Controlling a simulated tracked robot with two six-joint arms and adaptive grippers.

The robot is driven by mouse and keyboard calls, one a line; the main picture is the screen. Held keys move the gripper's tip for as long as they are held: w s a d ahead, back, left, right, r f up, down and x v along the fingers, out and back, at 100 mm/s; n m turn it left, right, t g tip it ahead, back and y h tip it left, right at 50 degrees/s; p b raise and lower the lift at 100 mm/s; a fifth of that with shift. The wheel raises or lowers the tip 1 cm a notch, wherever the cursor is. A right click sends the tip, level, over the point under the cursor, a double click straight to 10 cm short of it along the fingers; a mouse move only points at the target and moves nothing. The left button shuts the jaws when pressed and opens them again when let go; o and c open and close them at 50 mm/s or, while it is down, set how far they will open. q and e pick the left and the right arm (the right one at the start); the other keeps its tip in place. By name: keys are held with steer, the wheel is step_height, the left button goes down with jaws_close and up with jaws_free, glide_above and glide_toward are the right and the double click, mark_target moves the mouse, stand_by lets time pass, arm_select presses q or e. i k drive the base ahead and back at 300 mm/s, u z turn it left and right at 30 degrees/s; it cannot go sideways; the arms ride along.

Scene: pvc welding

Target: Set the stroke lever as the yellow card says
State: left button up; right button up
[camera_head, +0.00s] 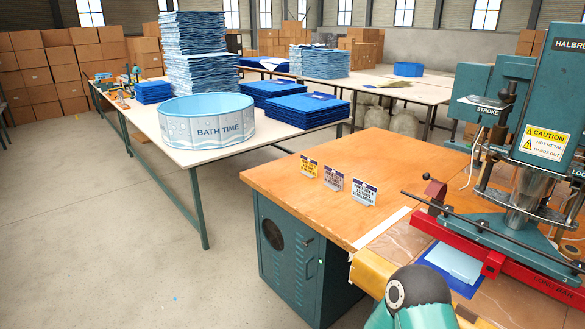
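The yellow card (309,167) stands upright at the left of a row of three small cards on the orange-brown tabletop; its text is too small to read. The teal welding machine (508,65) stands at the right. A plate marked STROKE (486,106) juts from its left side. A black-knobbed lever (507,91) stands beside this plate and seems to be the stroke lever; its exact setting cannot be made out. A teal and dark grey arm part, likely mine, shows at the bottom. Neither of my grippers is in view.
A caution sign (545,143) is on the machine, above a metal heating head. A red bar (490,262) crosses the front, with a blue sheet (453,264) under it. A long table at left holds a BATH TIME pool (207,120) and blue stacks. Floor at lower left is clear.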

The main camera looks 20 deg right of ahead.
mark_target(503, 94)
steer(key=z, duration=0.1)
steer(key=i, duration=0.8)
steer(key=z, duration=1.95)
steer(key=k, duration=1.3)
steer(key=z, duration=0.2)
steer(key=i, duration=0.5)
steer(key=z, duration=0.7)
steer(key=i, duration=0.6)
steer(key=u, duration=0.05)
